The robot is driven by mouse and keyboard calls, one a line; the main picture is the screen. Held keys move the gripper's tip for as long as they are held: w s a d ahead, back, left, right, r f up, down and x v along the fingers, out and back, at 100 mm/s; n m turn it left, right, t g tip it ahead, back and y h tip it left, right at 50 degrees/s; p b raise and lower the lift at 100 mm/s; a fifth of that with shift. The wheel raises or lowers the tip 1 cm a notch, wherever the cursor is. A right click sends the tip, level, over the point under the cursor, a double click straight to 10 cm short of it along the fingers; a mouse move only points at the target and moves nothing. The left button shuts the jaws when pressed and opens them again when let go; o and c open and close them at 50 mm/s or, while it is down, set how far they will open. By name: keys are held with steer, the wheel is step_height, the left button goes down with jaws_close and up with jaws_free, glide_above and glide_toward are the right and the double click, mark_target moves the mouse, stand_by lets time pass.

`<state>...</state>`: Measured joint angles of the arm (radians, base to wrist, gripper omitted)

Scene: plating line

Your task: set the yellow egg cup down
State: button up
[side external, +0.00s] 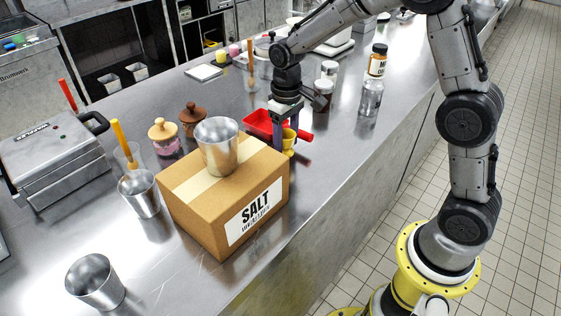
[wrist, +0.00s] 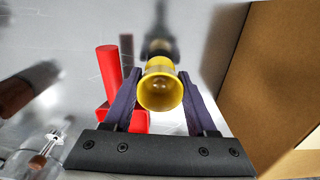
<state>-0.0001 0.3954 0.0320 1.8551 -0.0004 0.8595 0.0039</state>
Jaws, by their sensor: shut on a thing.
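The yellow egg cup (side external: 289,141) is between the purple fingers of my gripper (side external: 285,136), just behind the right end of the salt box in the side view. In the wrist view the egg cup (wrist: 160,90) sits with its round opening toward the camera, and the fingers of my gripper (wrist: 160,88) press on its two sides. My gripper is shut on it. I cannot tell whether its foot touches the counter.
The cardboard salt box (side external: 222,199) stands close by, bearing a metal cup (side external: 217,146). Jars (side external: 371,97) stand farther back. Bare steel counter (side external: 335,133) lies to the right.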

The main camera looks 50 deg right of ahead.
stand_by(0.4)
steer(key=shift+s, duration=0.2)
steer(key=w+r, duration=0.6)
steer(key=r, duration=0.5)
steer(key=w+f, duration=0.2)
steer(key=w, duration=0.2)
steer(key=w+f, duration=0.3)
steer(key=w, duration=0.2)
steer(key=w+f, duration=0.3)
steer(key=w, duration=0.1)
steer(key=shift+w+a+f, duration=0.15)
steer(key=shift+w+a, duration=0.1)
steer(key=shift+w, duration=0.1)
steer(key=shift+w+f, duration=0.4)
steer(key=shift+f, duration=0.1)
steer(key=shift+w+f, duration=0.1)
steer(key=shift+f, duration=1.5)
